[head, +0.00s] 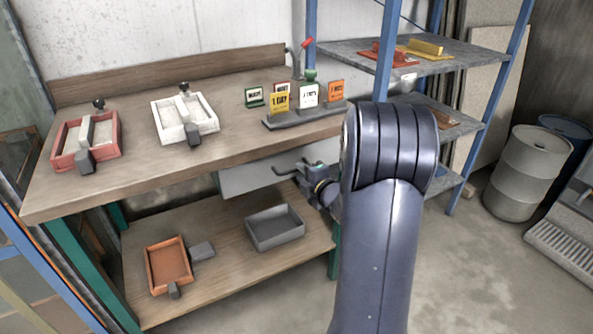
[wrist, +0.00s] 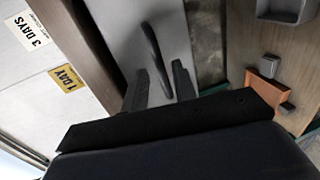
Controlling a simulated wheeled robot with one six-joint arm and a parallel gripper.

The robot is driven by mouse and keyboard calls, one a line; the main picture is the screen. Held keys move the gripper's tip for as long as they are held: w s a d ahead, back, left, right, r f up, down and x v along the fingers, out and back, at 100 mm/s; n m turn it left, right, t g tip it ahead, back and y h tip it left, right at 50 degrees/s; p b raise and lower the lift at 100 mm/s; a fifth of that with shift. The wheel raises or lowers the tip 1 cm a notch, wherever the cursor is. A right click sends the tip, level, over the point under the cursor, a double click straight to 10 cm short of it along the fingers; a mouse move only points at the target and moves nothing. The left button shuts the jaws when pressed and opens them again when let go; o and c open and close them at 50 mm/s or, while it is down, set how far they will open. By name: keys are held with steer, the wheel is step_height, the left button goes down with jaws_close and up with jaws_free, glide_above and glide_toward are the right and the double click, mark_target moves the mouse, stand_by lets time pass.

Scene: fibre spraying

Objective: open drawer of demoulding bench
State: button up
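The demoulding bench (head: 185,105) has a wooden top, green legs and a lower shelf. Its pale grey drawer front (head: 243,178) sits under the front edge of the top and looks closed. In the wrist view the drawer front (wrist: 118,22) carries a dark bar handle (wrist: 156,57). My gripper (head: 304,174) is at the drawer front, partly hidden by my arm. In the wrist view the fingers of my gripper (wrist: 159,85) stand apart, one on each side of the handle's near end. A gap shows beside the handle; contact cannot be told.
On the top are a red mould (head: 57,158), a white mould (head: 212,124) and a rack of day cards (head: 318,113). The lower shelf holds a grey tray (head: 274,240) and an orange tray (head: 150,270). Metal shelving (head: 345,50) stands at right. Floor in front is clear.

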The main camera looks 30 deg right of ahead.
mark_target(297, 170)
steer(key=shift+x, duration=1.95)
steer(key=shift+c, duration=0.5)
jaws_close()
